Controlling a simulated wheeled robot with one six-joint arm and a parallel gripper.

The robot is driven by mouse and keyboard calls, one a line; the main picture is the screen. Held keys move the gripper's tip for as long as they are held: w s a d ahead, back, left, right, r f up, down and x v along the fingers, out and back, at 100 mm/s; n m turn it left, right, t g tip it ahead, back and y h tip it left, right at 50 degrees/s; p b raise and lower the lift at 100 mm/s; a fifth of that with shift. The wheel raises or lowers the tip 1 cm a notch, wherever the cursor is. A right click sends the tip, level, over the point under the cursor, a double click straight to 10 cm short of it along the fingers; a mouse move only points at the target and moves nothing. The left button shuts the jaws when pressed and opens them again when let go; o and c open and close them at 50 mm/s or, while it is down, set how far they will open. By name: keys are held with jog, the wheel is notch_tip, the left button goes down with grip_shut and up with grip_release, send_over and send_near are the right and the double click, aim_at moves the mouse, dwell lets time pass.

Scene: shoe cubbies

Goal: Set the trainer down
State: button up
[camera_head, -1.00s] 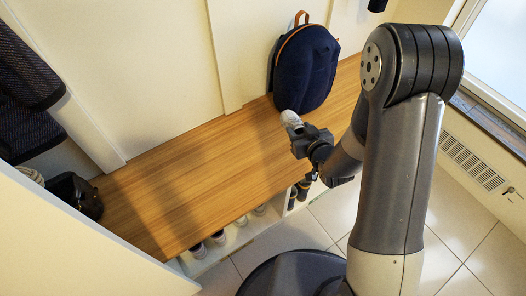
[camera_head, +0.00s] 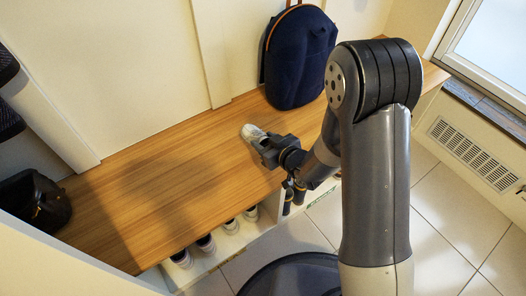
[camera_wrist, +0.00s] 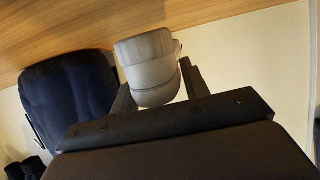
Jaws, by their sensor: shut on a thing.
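A navy backpack (camera_head: 302,60) stands on the bench against the wall, behind and right of the trainer. A black bag (camera_head: 35,200) is at the bench's left end. Several shoes (camera_head: 206,243) sit in cubbies below the front edge. The bench middle is clear.

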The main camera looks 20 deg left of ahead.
jog(key=shift+f+b, duration=0.65)
jog(key=shift+f, duration=1.5)
jog(key=shift+f, duration=0.2)
jog(key=o, duration=1)
jog(key=shift+r, duration=0.1)
